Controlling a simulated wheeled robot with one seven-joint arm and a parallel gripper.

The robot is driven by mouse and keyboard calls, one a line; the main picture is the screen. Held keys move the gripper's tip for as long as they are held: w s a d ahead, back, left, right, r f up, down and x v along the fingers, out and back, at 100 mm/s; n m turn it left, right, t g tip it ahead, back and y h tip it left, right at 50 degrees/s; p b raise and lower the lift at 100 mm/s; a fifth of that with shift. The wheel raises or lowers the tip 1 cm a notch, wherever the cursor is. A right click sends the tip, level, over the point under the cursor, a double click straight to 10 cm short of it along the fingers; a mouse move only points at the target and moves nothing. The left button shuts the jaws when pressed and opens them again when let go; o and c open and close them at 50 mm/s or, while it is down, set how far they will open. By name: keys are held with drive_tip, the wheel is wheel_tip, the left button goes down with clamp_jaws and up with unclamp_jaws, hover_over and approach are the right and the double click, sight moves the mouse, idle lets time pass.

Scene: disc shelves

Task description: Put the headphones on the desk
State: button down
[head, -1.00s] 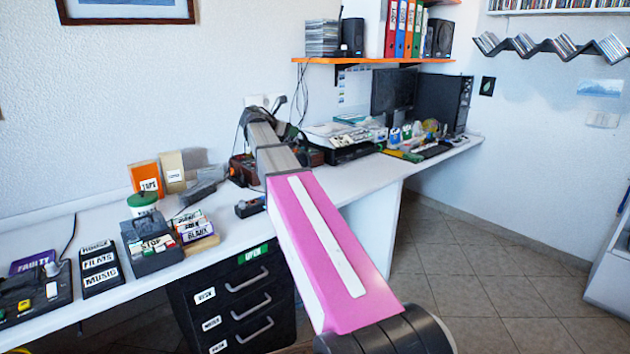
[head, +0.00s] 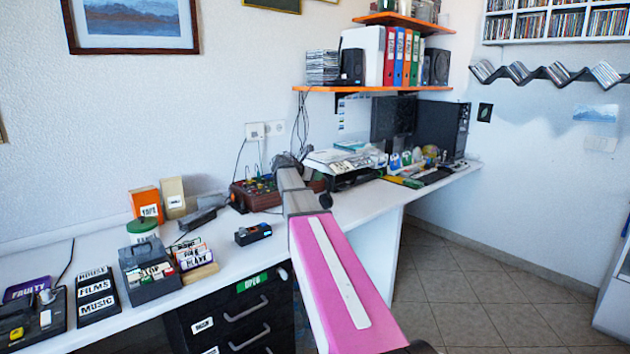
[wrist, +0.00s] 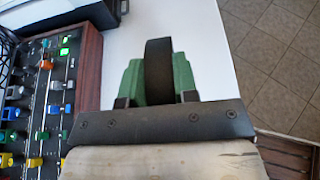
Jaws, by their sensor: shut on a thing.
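My gripper and the headphones are not clear in that view.
A mixer with coloured knobs (wrist: 45,95) in a wooden frame lies left of the headphones. A printer-like device (head: 345,160), a monitor (head: 393,118) and a computer tower (head: 440,128) stand further back. Boxes and card trays (head: 150,268) fill the desk's left part. Tiled floor lies right.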

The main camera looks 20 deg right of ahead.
drive_tip(key=shift+f, duration=0.8)
drive_tip(key=c, duration=0.9)
unclamp_jaws()
drive_tip(key=shift+f, duration=0.1)
